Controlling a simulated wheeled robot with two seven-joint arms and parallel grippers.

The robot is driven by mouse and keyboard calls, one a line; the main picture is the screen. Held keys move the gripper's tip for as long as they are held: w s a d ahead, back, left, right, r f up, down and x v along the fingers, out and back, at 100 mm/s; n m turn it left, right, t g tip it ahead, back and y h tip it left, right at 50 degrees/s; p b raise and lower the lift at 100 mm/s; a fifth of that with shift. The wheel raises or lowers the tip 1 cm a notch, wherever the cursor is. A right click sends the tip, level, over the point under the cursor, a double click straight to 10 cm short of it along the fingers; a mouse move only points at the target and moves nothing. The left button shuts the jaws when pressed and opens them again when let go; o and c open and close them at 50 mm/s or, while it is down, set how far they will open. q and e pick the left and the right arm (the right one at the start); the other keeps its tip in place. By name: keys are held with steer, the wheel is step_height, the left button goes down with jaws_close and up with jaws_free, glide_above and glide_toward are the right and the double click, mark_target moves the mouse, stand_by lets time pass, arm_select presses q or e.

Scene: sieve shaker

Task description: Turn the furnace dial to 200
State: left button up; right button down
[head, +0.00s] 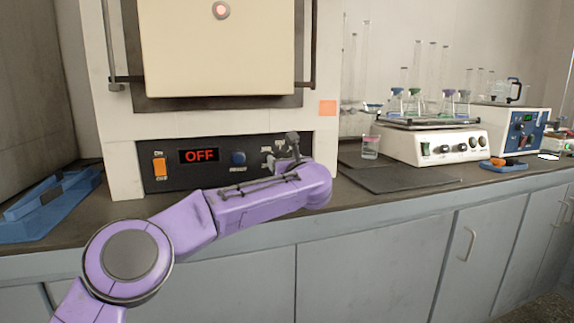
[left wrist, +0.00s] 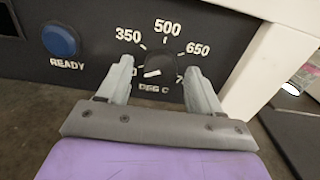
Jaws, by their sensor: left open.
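The furnace (head: 125,125) stands on the counter with its door closed. Its black panel has a display (head: 198,155) reading OFF in red. The dial (left wrist: 161,66) is black, with 350, 500 and 650 printed around it and DEG C below. Its white mark points to the lower left, near a label partly hidden by a finger. My left gripper (left wrist: 158,78) is open, with one finger on each side of the dial; I cannot tell whether they touch it. In the head view my left gripper (head: 287,148) and arm hide most of the dial.
An orange ON/OFF switch (head: 159,168) and a blue READY button (head: 238,158) are left of the dial. A blue tray (head: 45,210) lies at the left. A dark mat (head: 400,178), a small beaker (head: 370,147) and a white shaker (head: 430,145) with flasks stand to the right.

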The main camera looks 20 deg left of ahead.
arm_select(q)
steer(key=v, duration=1)
steer(key=shift+s+d, duration=0.1)
steer(key=shift+d, duration=0.05)
